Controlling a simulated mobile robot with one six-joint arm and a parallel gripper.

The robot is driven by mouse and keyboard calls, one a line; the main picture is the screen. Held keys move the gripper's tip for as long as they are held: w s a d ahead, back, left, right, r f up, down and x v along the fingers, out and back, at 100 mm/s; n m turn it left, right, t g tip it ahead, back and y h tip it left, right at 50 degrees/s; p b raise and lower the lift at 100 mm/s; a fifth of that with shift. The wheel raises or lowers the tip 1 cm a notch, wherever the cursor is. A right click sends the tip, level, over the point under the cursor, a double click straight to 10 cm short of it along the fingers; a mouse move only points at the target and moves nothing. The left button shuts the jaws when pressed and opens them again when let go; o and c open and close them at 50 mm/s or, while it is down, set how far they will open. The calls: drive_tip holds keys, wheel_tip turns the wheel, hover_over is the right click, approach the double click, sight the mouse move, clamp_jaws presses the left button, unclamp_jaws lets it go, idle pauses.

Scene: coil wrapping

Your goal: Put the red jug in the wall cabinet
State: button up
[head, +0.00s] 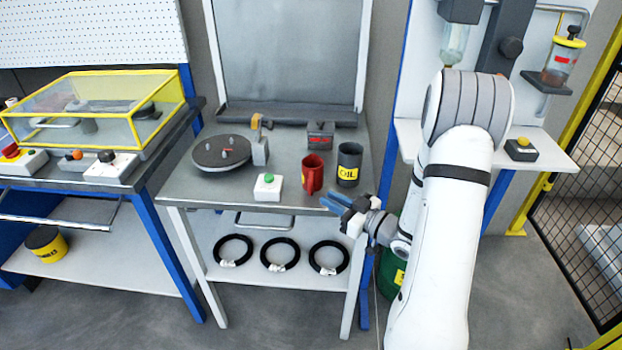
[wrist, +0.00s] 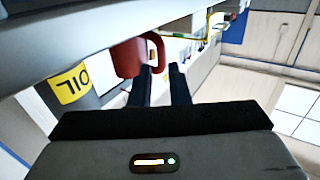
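My gripper (head: 327,203) is at the table's front right edge, just in front of and to the right of the jug. Its two fingers (wrist: 160,72) are apart with nothing held between them. I cannot make out a wall cabinet for certain in either view.
A green button box (head: 267,187), a round turntable (head: 221,151) and a dark grey box (head: 320,135) share the table. Several black coils (head: 280,254) lie on the shelf below. A yellow-framed clear guard (head: 100,105) stands left.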

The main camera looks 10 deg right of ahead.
sight(311, 196)
drive_tip(key=p+x, duration=0.1)
drive_tip(key=x, duration=0.6)
drive_tip(key=shift+w+a+r, duration=0.1)
drive_tip(key=shift+a+r, duration=0.05)
drive_tip(key=shift+a, duration=0.1)
drive_tip(key=shift+c, duration=0.2)
clamp_jaws()
